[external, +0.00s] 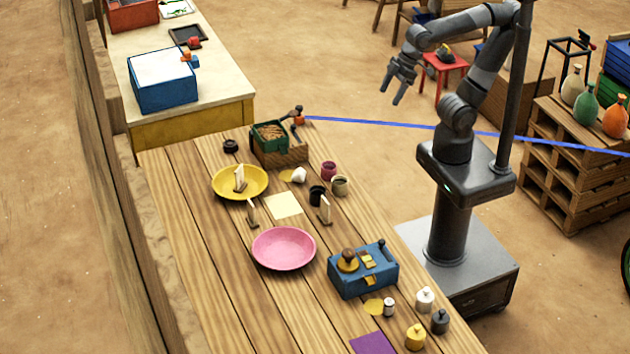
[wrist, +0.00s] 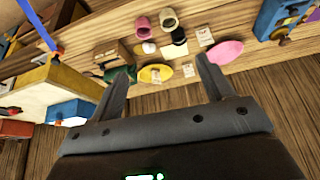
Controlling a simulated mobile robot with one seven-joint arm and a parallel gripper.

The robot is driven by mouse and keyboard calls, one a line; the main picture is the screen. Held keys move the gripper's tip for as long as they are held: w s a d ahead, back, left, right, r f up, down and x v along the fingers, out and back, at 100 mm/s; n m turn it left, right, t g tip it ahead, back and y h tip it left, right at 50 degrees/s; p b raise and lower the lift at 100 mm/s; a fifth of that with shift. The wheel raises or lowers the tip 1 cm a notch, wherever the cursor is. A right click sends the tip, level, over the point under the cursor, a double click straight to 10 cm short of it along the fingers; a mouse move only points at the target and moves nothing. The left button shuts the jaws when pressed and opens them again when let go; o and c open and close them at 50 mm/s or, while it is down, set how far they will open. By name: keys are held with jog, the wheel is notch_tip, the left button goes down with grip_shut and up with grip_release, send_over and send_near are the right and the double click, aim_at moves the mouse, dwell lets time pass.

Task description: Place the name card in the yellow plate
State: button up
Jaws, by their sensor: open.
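The yellow plate (external: 222,190) is on the wooden table, toward its far end; it also shows in the wrist view (wrist: 143,73). A small upright name card (external: 239,178) on a wooden base appears to stand in this plate. A second similar card (external: 252,212) stands on the table between the yellow and pink plates. A third (external: 325,211) stands to its right, by the dark cup. Their writing is too small to read. My gripper (external: 391,95) is open and empty, raised in the air right of the table, well apart from the cards and plates.
A pink plate (external: 284,248), blue box (external: 363,272), green bin (external: 269,136) on a wooden block, and several cups and small jars occupy the table. A cream square (external: 283,205) lies flat mid-table. A blue line (external: 380,123) crosses behind my arm.

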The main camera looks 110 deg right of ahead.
jog(key=shift+n, duration=0.3)
jog(key=s+f, duration=0.1)
jog(key=s, duration=0.1)
jog(key=s+f, duration=0.1)
jog(key=shift+s+a+f, duration=0.15)
jog(key=shift+s+f, duration=0.15)
jog(key=shift+s, duration=0.1)
